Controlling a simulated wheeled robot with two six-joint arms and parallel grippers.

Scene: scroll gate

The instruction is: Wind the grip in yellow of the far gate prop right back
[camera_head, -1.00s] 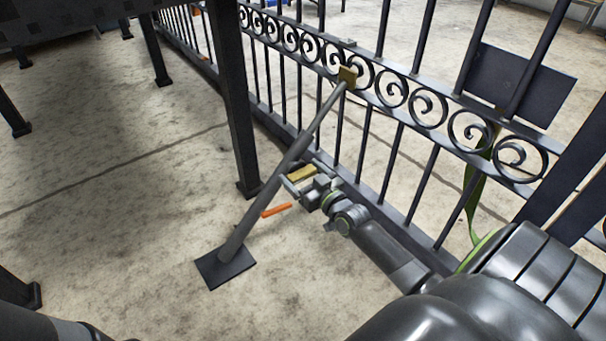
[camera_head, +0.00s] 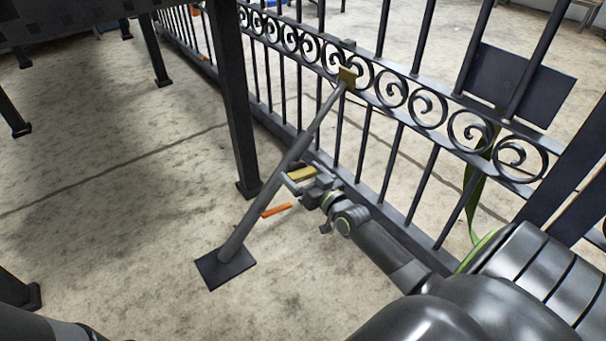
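The gate prop is a grey slanted strut (camera_head: 262,203). It runs from a dark square foot plate (camera_head: 225,264) on the floor up to a brass-coloured pad (camera_head: 347,77) at the gate's scroll band. A short yellow grip (camera_head: 302,174) shows beside the strut's middle, and a thin orange bar (camera_head: 276,210) shows lower down. My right gripper (camera_head: 301,180) is at the yellow grip, with a finger on its near left side. The other finger is hard to make out, so I cannot tell if it is closed on the grip. My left gripper is out of view.
The dark iron gate (camera_head: 390,160) with scrolls runs diagonally behind the prop. A dark post (camera_head: 232,100) stands left of the strut. Concrete floor (camera_head: 110,220) is clear at left.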

